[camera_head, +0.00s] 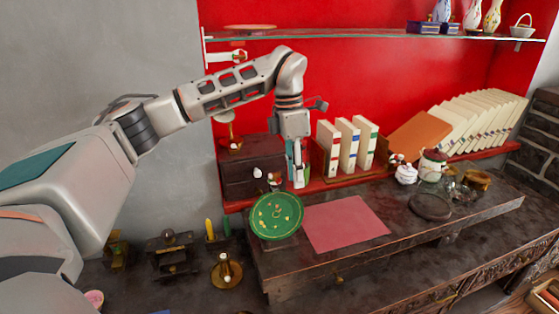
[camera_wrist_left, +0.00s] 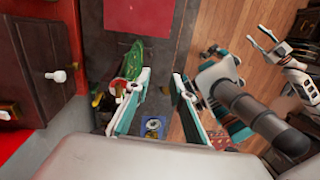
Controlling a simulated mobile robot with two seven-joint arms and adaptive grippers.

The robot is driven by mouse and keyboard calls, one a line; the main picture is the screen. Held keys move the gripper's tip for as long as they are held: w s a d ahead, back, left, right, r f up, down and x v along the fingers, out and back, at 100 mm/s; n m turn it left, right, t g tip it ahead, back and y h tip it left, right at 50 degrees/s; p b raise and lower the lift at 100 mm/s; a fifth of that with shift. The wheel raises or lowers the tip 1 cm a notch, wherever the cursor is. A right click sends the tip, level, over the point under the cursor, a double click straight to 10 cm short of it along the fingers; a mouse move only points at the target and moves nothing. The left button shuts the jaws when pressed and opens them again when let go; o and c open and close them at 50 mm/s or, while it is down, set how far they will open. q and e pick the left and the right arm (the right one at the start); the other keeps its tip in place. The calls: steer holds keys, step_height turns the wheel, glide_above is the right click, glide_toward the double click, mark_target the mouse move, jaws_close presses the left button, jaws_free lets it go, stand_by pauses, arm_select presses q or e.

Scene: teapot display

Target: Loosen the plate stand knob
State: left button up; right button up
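A round green plate (camera_head: 276,216) with a gold pattern stands tilted at the left end of the dark table. In the left wrist view the plate (camera_wrist_left: 124,58) shows at a steep angle. A small pale knob-like part (camera_wrist_left: 118,88) shows just below it, beside my left finger; I cannot tell for sure that it is the stand's knob. The stand is mostly hidden behind the plate. My left gripper (camera_head: 297,176) points down behind and right of the plate. In its wrist view the left gripper (camera_wrist_left: 158,98) is open, with nothing between its fingers.
A dark drawer cabinet (camera_head: 250,163) with pale knobs stands close behind the plate. White books (camera_head: 349,148) stand right of my left gripper. A red mat (camera_head: 343,223) lies bare on the table. A brass candle holder (camera_head: 226,271) stands below left.

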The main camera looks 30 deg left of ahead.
mark_target(275, 174)
arm_select(q)
steer(key=shift+n+y, duration=0.8)
steer(key=shift+y, duration=0.1)
steer(key=a+r, duration=0.4)
steer(key=w+a+r, duration=0.1)
steer(key=a+r, duration=0.1)
steer(key=shift+w+a, duration=0.1)
steer(key=shift+a, duration=0.45)
steer(key=shift+f, duration=3.7)
jaws_close()
